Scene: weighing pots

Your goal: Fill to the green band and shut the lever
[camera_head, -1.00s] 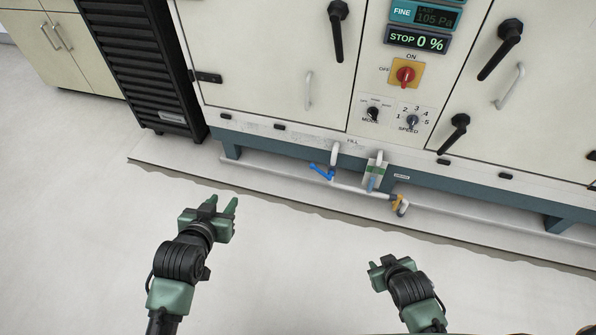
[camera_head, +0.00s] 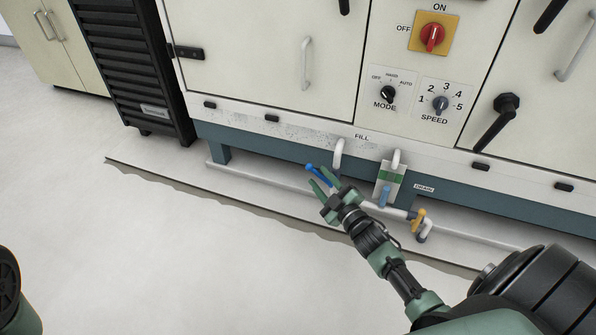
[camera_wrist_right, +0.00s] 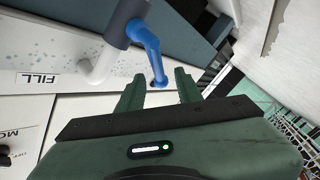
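The blue fill lever (camera_head: 312,169) sits on the pipe below the FILL label. It also shows in the right wrist view (camera_wrist_right: 149,45), on a grey and white pipe. My right gripper (camera_head: 320,185) is at the lever, partly covering it. Its fingers (camera_wrist_right: 160,86) are open, with the lever's free end between or just beyond the tips; contact cannot be told. Right of it stands the level gauge (camera_head: 400,168), a pale plate with a green band (camera_head: 391,178). The blue column (camera_head: 385,196) appears to stop just below the band. My left gripper is out of view.
A yellow drain lever (camera_head: 419,219) sits on the pipe to the right, near the DRAIN label (camera_head: 424,188). The cabinet (camera_head: 270,70) with its red switch (camera_head: 432,36) and knobs rises behind. The floor (camera_head: 170,240) at the left is clear.

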